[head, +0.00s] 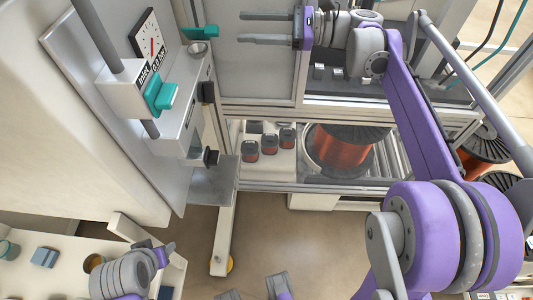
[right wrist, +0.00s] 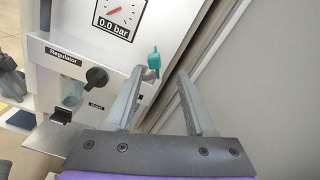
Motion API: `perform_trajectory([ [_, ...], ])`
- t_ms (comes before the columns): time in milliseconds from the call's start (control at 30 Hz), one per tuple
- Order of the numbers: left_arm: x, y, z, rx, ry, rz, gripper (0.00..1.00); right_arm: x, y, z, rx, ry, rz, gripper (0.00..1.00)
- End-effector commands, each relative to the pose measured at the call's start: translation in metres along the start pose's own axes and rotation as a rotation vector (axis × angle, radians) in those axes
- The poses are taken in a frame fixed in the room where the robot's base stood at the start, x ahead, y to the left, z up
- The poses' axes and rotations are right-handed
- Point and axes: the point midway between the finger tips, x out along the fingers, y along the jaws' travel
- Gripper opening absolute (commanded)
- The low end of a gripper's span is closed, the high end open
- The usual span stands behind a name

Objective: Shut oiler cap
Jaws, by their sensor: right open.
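The teal oiler cap (head: 201,32) stands raised beside the small round metal oiler cup (head: 197,48) on the grey machine's side. In the right wrist view the cap (right wrist: 154,59) stands upright above the cup (right wrist: 149,74), between and beyond the fingertips. My right gripper (head: 240,27) is open and empty, its two fingers pointing left at the cap with a gap between. The right wrist view shows the same open fingers (right wrist: 160,72). My left gripper (head: 150,250) is low at the left; its fingers cannot be made out.
The machine panel has a pressure gauge (head: 150,38), a teal lever (head: 160,94) and a black regulator knob (right wrist: 97,77). A grey cabinet wall (head: 258,75) stands behind the right gripper. A copper wire spool (head: 341,145) lies below. A cream table (head: 60,275) is at lower left.

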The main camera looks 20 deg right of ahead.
Motion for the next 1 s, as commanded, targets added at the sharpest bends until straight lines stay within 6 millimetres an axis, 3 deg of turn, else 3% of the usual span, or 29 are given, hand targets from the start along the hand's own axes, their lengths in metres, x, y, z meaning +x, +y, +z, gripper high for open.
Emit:
perform_trajectory([
  [100,-0.002,0.000,-0.001,0.000,0.001,0.000,0.55,0.012,0.023,-0.011,-0.053,0.074,0.037,0.55],
  [433,-0.005,0.000,-0.004,0.000,0.002,0.000,0.55,0.024,0.080,-0.044,-0.213,0.266,0.144,0.55],
  [1000,-0.011,0.000,-0.008,0.000,0.005,0.000,0.55,0.011,0.177,-0.103,-0.556,0.559,0.395,0.55],
])
